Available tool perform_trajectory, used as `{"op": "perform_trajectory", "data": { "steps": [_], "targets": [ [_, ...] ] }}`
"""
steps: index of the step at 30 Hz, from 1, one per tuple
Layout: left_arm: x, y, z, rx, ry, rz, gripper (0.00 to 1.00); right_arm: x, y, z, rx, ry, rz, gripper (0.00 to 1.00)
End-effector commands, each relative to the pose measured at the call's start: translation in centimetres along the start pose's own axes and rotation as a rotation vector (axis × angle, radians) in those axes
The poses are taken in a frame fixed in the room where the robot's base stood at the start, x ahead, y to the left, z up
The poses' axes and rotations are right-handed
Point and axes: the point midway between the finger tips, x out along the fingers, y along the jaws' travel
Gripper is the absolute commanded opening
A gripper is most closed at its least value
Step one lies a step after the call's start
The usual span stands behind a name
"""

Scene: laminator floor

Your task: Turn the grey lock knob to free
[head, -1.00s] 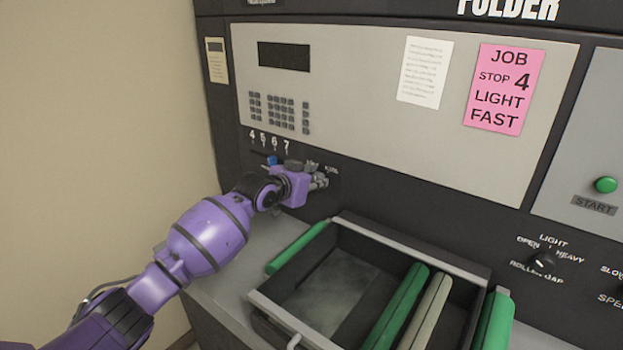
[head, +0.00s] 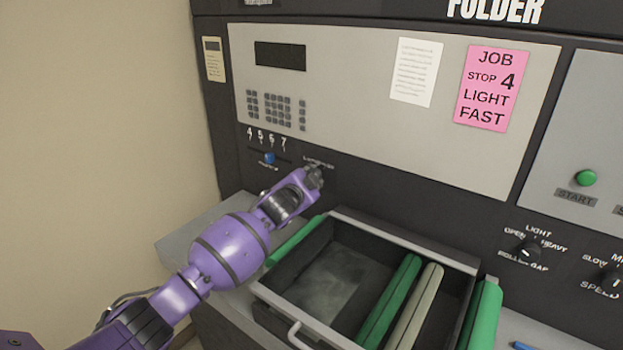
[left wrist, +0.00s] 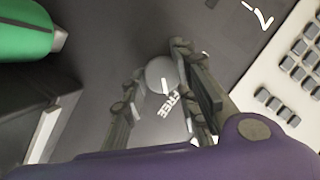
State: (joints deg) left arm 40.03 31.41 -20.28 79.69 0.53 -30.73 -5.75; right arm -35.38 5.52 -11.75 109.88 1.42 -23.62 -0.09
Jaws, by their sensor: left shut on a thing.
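The grey lock knob (left wrist: 163,76) shows in the left wrist view as a round grey disc with a white pointer line, next to the printed word FREE. The line points roughly toward that word; the exact setting is hard to tell. My left gripper (left wrist: 155,92) has one finger on each side of the knob and is shut on it. In the head view my left gripper (head: 313,178) is at the dark panel, right of the blue slider (head: 269,158), and hides the knob. My right gripper is not in view.
The open tray (head: 262,288) with green and pale rollers lies just below and right of my left gripper. A keypad (head: 276,110) is above. A pink job card (head: 487,88), a green START button (head: 585,178) and the roller gap knob (head: 527,252) are to the right.

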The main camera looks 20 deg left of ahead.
Motion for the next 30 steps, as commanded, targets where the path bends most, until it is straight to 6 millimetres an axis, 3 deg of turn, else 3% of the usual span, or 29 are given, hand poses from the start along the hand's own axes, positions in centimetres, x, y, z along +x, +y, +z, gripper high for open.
{"op": "perform_trajectory", "data": {
  "steps": [1,17,18,20,30],
  "targets": [
    [0.00,0.82,-0.26,0.006,0.007,0.007,0.01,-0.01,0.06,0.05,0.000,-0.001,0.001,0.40],
    [0.02,1.04,0.03,0.027,0.004,0.003,0.01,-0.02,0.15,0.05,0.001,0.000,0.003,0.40],
    [0.02,1.06,0.05,0.027,0.004,0.003,0.31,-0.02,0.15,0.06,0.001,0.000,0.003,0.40],
    [0.02,1.06,0.08,0.027,0.003,0.003,0.39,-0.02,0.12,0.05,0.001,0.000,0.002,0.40],
    [0.02,0.54,0.02,0.027,0.003,-0.004,0.41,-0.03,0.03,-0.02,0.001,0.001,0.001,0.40]
  ]
}}
